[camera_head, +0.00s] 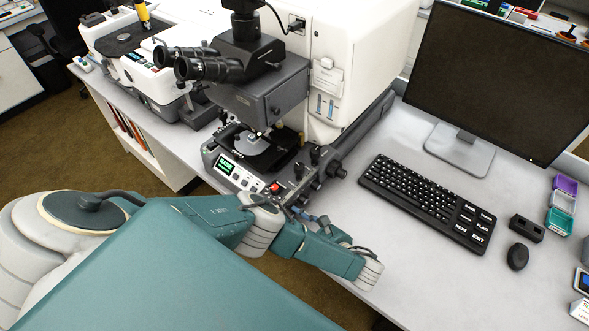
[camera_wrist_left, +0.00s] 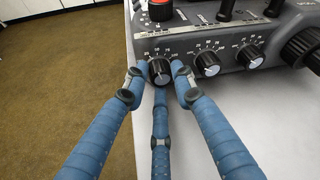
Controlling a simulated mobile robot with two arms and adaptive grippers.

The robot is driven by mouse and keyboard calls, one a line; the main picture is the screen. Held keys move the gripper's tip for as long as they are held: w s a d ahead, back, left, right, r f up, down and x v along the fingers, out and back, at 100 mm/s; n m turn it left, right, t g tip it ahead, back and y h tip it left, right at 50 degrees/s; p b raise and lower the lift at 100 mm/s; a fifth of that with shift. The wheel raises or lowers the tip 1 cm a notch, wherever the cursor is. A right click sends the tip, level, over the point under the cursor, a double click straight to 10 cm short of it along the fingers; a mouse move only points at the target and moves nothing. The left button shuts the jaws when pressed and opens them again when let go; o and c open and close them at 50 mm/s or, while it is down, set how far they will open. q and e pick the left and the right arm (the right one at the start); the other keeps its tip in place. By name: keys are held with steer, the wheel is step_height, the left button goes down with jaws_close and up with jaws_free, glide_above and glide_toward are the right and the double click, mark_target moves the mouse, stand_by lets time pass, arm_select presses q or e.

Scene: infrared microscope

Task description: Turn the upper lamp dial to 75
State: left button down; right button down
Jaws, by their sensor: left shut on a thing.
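The microscope's control base (camera_head: 232,172) has a front panel with a row of black dials with silver faces. In the left wrist view, the blue three-finger left gripper (camera_wrist_left: 160,80) is shut around the leftmost dial (camera_wrist_left: 160,72), with a finger on each side and one below. A printed number scale curves above this dial; its pointer is too small to read surely. A middle dial (camera_wrist_left: 207,63) and a right dial (camera_wrist_left: 250,56) stand free. I cannot tell which is the upper lamp dial. In the head view the left fingers are mostly hidden by my arm. My right gripper is not in view.
A red button (camera_wrist_left: 160,10) and black levers sit above the dials. A large black knob (camera_wrist_left: 303,48) is at the right. The keyboard (camera_head: 428,200), mouse (camera_head: 517,256) and monitor (camera_head: 490,75) stand on the white table. Table space in front of the keyboard is clear.

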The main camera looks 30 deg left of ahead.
arm_select(q)
steer(key=shift+w+a+r+m+g, duration=0.1)
steer(key=shift+w+r+m+g, duration=0.2)
steer(key=shift+m+g, duration=0.2)
steer(key=shift+w+m+g, duration=0.1)
steer(key=shift+m+g, duration=0.5)
steer(key=shift+m, duration=0.3)
steer(key=shift+w+f+m+g+b, duration=0.1)
steer(key=shift+w+m+g+b, duration=0.05)
steer(key=shift+m+g+b, duration=0.7)
steer(key=shift+w+m+g+b, duration=0.1)
steer(key=shift+m+g+b, duration=0.15)
steer(key=shift+m+b, duration=0.45)
steer(key=c, duration=1.5)
jaws_free()
steer(key=shift+o, duration=0.2)
steer(key=shift+m, duration=0.25)
